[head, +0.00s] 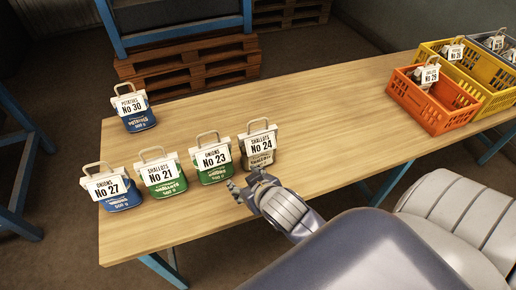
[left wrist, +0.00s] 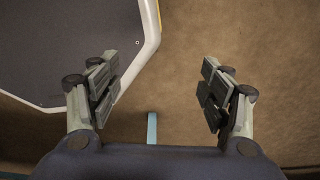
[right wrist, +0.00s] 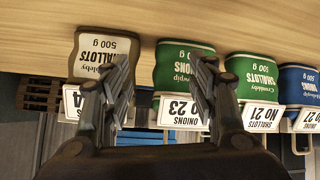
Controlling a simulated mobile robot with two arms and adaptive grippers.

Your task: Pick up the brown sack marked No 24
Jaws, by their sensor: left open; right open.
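The brown sack marked No 24 (head: 262,160) stands upright on the wooden table, at the right end of the front row, with a white SHALLOTS tag and a handle loop on top. It also shows upside down in the right wrist view (right wrist: 122,66). My right gripper (head: 250,186) is open and empty, just in front of the No 24 and No 23 sacks. In the right wrist view its fingers (right wrist: 160,85) span the gap between them, one finger overlapping the brown sack and its tag. I cannot tell if it touches. My left gripper (left wrist: 160,85) is open and empty above the floor.
Close left of the brown sack stands the green No 23 sack (head: 214,174), then green No 21 (head: 166,187) and blue No 27 (head: 124,201). Blue No 30 (head: 139,121) stands behind. Orange (head: 433,118) and yellow (head: 489,100) crates hold sacks at right. The middle table is clear.

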